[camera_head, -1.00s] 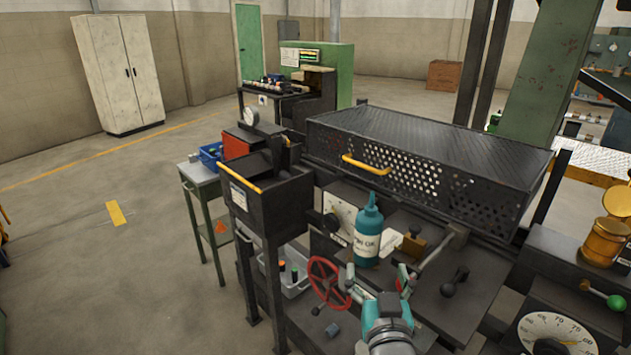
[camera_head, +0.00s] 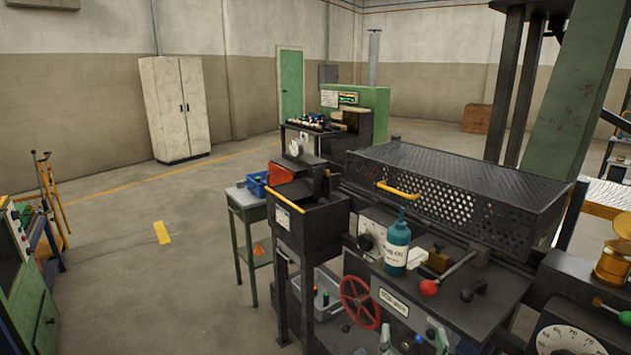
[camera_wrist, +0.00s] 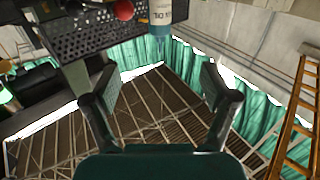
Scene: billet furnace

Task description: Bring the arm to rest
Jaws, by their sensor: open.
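My gripper (camera_wrist: 158,85) is open, with its two fingers wide apart and nothing between them in the wrist view. In the head view only its fingertips (camera_head: 413,337) show at the bottom edge, in front of the machine's front panel; the rest of the arm is out of the picture. The wrist view is upside down, with roof beams and green wall sheeting behind the fingers. A teal bottle (camera_head: 397,246) stands on the machine's ledge, above the fingertips in the picture; it also shows in the wrist view (camera_wrist: 161,18), beyond the fingers.
A black machine with a perforated cover (camera_head: 455,190) fills the right. A red handwheel (camera_head: 361,302) and a red-knobbed lever (camera_head: 430,287) stick out at its front. A side table (camera_head: 246,207) stands left of it. The floor (camera_head: 130,290) further left is mostly clear.

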